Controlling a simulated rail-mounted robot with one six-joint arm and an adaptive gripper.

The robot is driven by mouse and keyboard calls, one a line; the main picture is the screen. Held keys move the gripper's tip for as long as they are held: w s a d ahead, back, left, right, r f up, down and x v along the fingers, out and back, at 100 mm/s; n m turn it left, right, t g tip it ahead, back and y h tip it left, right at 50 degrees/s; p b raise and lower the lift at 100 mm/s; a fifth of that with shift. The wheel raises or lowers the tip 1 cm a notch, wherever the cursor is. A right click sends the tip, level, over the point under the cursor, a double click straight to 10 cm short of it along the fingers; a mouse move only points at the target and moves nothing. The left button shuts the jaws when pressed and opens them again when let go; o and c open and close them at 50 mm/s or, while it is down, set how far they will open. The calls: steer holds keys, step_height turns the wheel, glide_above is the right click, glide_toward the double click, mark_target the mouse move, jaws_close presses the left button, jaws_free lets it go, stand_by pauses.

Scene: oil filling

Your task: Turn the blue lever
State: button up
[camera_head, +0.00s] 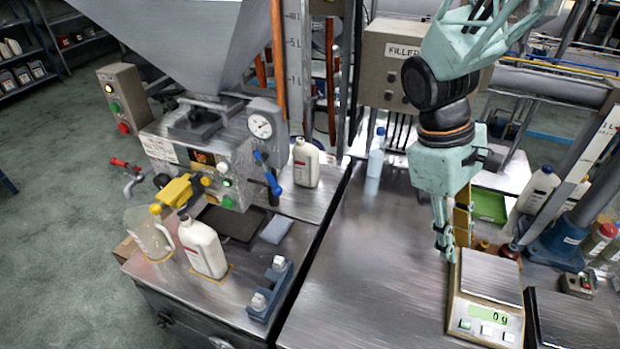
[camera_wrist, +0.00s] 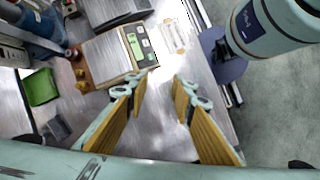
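The blue lever (camera_head: 268,174) sticks out from the right side of the filling machine (camera_head: 205,155), just below the round dial gauge (camera_head: 260,126). It slants down to the right. My gripper (camera_head: 446,240) points down over the right table, beside the weighing scale (camera_head: 488,285) and well to the right of the lever. In the wrist view my gripper (camera_wrist: 158,86) has its two yellow-padded fingers apart with nothing between them. The wrist view also shows the scale (camera_wrist: 108,56), but not the blue lever.
A white bottle (camera_head: 306,163) stands right behind the blue lever. A yellow valve handle (camera_head: 175,189), another white bottle (camera_head: 203,248) and a clear jug (camera_head: 148,236) are at the machine's front left. The bare table (camera_head: 370,270) between lever and gripper is mostly clear.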

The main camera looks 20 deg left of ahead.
steer(key=a+n+h, duration=0.1)
steer(key=a, duration=0.1)
steer(key=n+t+y+p, duration=0.2)
steer(key=n+t+p, duration=0.7)
steer(key=n+t, duration=1.25)
glide_toward(268, 171)
steer(key=s+n+g, duration=0.3)
steer(key=s+n, duration=0.1)
steer(key=s, duration=0.2)
steer(key=shift+s+a+r, duration=0.2)
steer(key=shift+a, duration=0.25)
steer(key=shift+w, duration=0.15)
steer(key=w+d+p, duration=0.1)
steer(key=w+d, duration=0.1)
steer(key=w, duration=1.1)
steer(key=shift+w+p, duration=0.2)
steer(key=shift+p, duration=0.1)
steer(key=shift+d, duration=0.1)
jaws_close()
